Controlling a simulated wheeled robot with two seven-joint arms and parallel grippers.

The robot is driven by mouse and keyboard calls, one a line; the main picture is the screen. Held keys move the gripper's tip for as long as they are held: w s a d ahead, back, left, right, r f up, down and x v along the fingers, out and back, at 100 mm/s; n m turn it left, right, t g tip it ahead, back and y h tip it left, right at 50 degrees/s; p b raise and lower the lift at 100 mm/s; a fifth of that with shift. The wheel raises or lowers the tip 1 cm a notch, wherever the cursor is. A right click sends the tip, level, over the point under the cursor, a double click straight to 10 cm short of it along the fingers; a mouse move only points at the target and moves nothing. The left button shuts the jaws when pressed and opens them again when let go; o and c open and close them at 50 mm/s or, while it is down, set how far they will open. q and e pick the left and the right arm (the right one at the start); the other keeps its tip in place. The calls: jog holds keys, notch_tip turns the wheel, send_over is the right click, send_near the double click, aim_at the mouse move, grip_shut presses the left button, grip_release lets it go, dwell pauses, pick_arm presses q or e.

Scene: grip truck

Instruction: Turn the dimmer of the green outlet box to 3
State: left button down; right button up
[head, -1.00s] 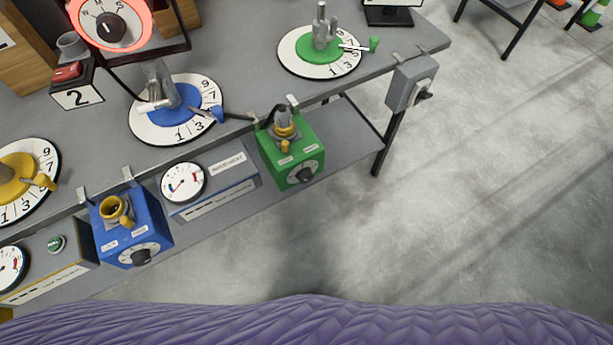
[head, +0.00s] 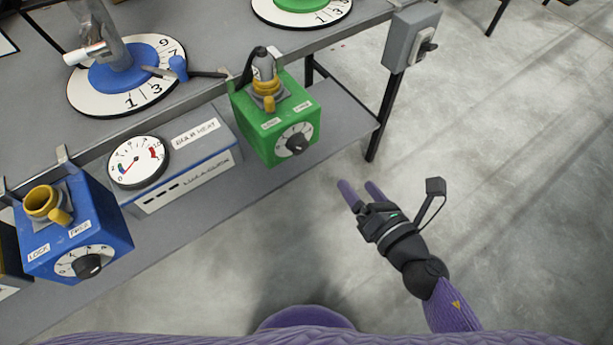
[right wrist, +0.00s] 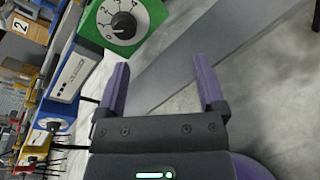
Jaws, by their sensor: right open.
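The green outlet box (head: 276,118) sits on the shelf under the table edge, with a yellow-ringed socket and a grey plug on top. Its dimmer (head: 297,144) is a black knob on a white numbered dial on the front. In the right wrist view the dimmer (right wrist: 123,24) is at the top, and its pointer's exact setting is hard to read. My right gripper (head: 360,192) is open and empty, below and to the right of the green box, apart from it. In the right wrist view its two purple fingers (right wrist: 162,85) are spread. My left gripper is not in view.
A blue outlet box (head: 75,232) and a blue-and-grey meter box (head: 185,180) stand left of the green box. A grey switch box (head: 410,38) hangs at the table corner by a black leg. The floor to the right is clear.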

aim_at(302, 149)
jog(key=w+a+n+y+b, duration=0.1)
jog(key=w+a+n, duration=0.1)
jog(key=a+n, duration=0.1)
jog(key=w+a+n+y+b, duration=0.1)
jog(key=w+a+n, duration=0.2)
jog(key=w+a+n+y+b, duration=0.1)
jog(key=w+a+n, duration=0.1)
jog(key=a+n, duration=0.1)
jog(key=shift+w+a, duration=0.15)
jog(key=shift+w, duration=0.05)
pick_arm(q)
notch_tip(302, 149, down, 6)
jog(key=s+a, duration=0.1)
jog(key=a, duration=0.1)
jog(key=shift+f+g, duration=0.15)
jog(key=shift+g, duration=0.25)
pick_arm(e)
jog(key=shift+w+a, duration=0.25)
jog(key=shift+w, duration=0.05)
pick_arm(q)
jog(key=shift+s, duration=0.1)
pick_arm(e)
jog(key=c, duration=0.9)
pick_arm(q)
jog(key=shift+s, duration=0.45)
pick_arm(e)
grip_shut()
